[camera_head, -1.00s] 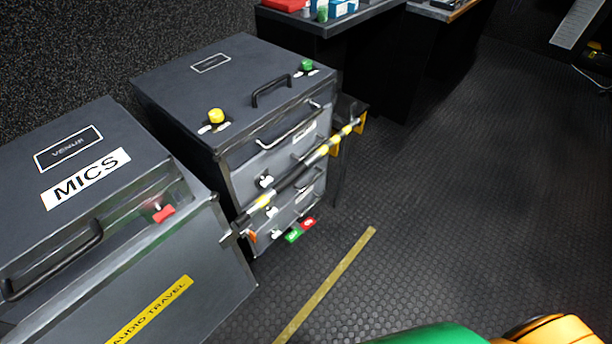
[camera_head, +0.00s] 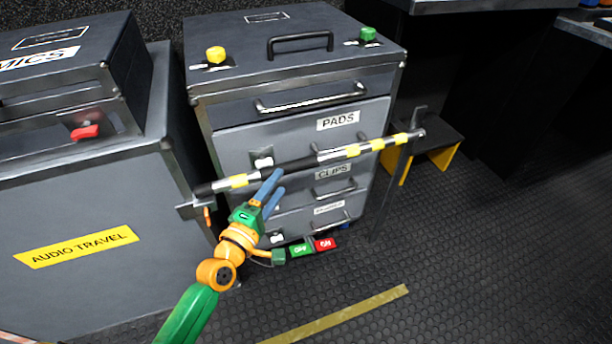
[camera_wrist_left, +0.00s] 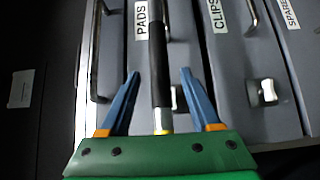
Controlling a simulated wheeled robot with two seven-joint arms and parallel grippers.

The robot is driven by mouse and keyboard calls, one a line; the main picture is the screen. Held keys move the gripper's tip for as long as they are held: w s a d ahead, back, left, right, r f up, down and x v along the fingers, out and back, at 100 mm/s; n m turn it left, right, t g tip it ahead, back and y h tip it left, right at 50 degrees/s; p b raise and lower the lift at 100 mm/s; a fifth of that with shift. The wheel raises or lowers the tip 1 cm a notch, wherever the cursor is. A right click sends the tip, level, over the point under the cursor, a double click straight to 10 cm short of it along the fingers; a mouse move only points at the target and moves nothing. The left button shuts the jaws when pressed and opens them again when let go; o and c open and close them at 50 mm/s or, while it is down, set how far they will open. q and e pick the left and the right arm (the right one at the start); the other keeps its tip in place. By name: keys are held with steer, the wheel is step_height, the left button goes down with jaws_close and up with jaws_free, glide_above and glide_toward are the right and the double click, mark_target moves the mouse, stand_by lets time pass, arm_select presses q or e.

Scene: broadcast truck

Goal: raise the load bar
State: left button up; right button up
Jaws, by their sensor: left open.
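The load bar (camera_head: 350,153) runs across the front of the grey drawer cabinet, silver with yellow bands and a black grip. Its left end sits at a bracket by the MICS case and its right end at a bracket right of the cabinet. My left gripper (camera_head: 275,188) is open, just below and in front of the bar near its black part. In the left wrist view the bar's black grip (camera_wrist_left: 159,65) lies between the two blue fingers of the gripper (camera_wrist_left: 157,88), with a gap on each side. My right gripper is not in view.
The cabinet's drawers are labelled PADS (camera_head: 338,121) and CLIPS (camera_head: 332,172), with handles behind the bar. The MICS case (camera_head: 70,190) stands close on the left. Open floor (camera_head: 480,240) lies to the right.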

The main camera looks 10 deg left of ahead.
mark_target(289, 168)
arm_select(q)
steer(key=w, duration=0.4)
steer(key=w+d+b, duration=0.1)
steer(key=w, duration=0.1)
steer(key=shift+w+d, duration=0.1)
steer(key=shift+w, duration=0.3)
jaws_close()
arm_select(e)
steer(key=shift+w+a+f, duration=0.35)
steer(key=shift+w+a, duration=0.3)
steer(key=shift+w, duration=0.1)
